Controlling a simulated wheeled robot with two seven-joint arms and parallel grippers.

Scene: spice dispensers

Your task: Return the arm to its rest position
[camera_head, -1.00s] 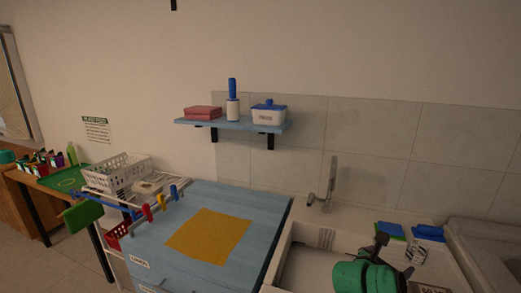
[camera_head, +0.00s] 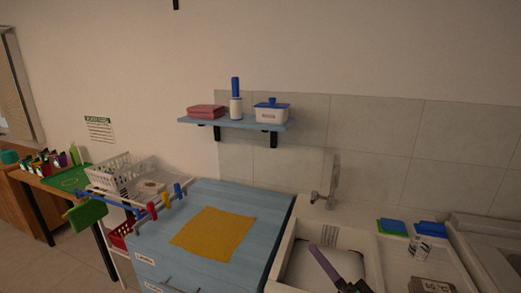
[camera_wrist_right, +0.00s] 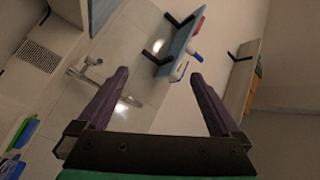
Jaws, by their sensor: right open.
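My right gripper (camera_head: 326,265) is at the bottom of the head view, in front of the sink (camera_head: 290,262) basin. A purple finger and dark gripper parts show there; the rest is cut off by the lower edge. In the right wrist view my right gripper (camera_wrist_right: 160,78) has its two purple fingers wide apart with nothing between them. That view looks tilted past the fingers toward the tiled wall, the faucet and the shelf. My left gripper is not in view.
A faucet (camera_head: 326,196) rises behind the sink. A blue shelf (camera_head: 220,122) holds a pink stack, a roller and a box. An orange cloth (camera_head: 212,234) lies on the blue counter (camera_head: 262,207). A white basket (camera_head: 118,170) stands left.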

